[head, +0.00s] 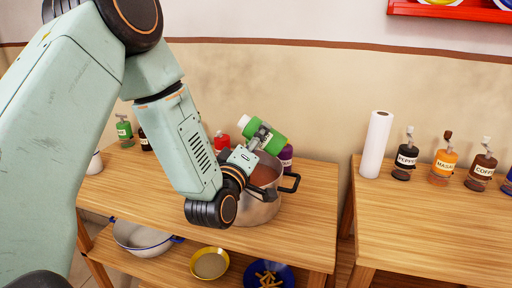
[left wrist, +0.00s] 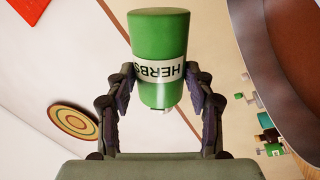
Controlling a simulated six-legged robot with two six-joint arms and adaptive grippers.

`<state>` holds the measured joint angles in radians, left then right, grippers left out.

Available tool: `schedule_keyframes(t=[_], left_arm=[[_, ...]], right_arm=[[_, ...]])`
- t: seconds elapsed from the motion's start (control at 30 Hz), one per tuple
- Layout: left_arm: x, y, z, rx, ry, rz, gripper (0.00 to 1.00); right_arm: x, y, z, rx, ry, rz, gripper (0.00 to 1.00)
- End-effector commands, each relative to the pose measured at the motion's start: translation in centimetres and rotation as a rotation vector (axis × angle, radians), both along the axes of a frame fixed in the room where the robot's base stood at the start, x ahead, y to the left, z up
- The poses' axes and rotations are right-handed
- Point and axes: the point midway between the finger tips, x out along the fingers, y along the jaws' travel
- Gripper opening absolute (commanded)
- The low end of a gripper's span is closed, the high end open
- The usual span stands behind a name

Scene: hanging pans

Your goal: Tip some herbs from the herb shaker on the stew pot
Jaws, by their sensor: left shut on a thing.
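The herb shaker (head: 266,134) is a green cylinder with a white label and a pale end. My left gripper (head: 258,138) is shut around it and holds it tilted, near the rim of the stew pot. In the left wrist view the shaker (left wrist: 160,55) sits between both fingers of the gripper (left wrist: 160,88), with its HERBS label readable. The stew pot (head: 262,212) is a steel pot with dark handles and reddish-brown contents, standing on the left table. Part of it is hidden by my arm. Its rim also shows in the left wrist view (left wrist: 262,85). My right gripper is not in view.
A red-capped bottle (head: 221,141) and a purple jar (head: 286,156) stand behind the pot. A green bottle (head: 124,129) stands at the table's far left. A paper roll (head: 376,145) and several labelled jars stand on the right table (head: 430,225). Bowls sit on the lower shelf.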

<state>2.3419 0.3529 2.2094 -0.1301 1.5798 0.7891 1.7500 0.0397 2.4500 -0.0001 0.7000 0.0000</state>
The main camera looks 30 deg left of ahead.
Motion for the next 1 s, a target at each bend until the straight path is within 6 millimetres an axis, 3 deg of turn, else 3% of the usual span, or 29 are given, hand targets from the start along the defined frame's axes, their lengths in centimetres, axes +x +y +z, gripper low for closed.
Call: schedule_keyframes(t=[0.5, 0.8, 1.0], left_arm=[[0.0, 0.2, -0.3, -0.492, -0.122, -0.002, 0.18], [-0.2, 0.8, 0.2, -0.796, -0.193, -0.002, 0.18], [-0.1, 0.6, 0.0, -0.678, -0.162, -0.001, 0.18]], right_arm=[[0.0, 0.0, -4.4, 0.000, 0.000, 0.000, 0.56], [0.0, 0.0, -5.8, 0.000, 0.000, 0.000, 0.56], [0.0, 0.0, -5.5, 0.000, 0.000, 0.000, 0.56]])
